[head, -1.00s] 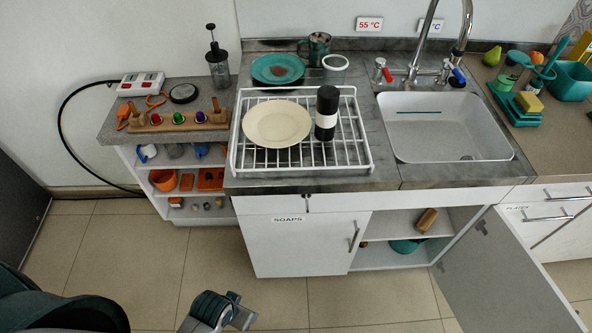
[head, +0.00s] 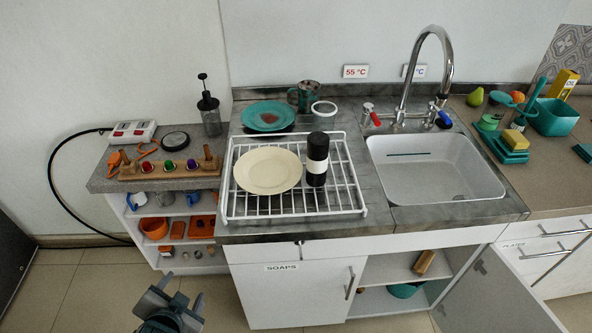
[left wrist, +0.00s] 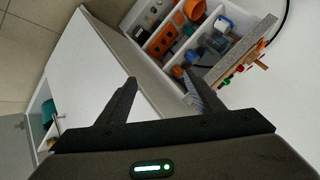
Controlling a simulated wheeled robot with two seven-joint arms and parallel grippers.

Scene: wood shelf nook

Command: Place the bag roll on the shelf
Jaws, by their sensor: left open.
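A black cylinder with a white band (head: 317,158), which looks like the bag roll, stands upright on the white wire dish rack (head: 345,205), beside a cream plate (head: 268,171). The low open shelf unit (head: 153,252) stands left of the counter. Another shelf (head: 392,272) shows inside the open cabinet under the sink. My left gripper (head: 170,296) is open and empty, low in front of the shelf unit and well away from the cylinder. In the left wrist view its open fingers (left wrist: 160,80) point toward the counter's side and the shelf unit. My right gripper is not in view.
Orange containers (head: 154,228) and mugs fill much of the shelf unit. A wooden peg toy (head: 171,170) and a power strip (head: 132,131) sit on its top. The open cabinet door (head: 492,297) juts out at right. A brown roll-like item (head: 424,262) lies in the cabinet.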

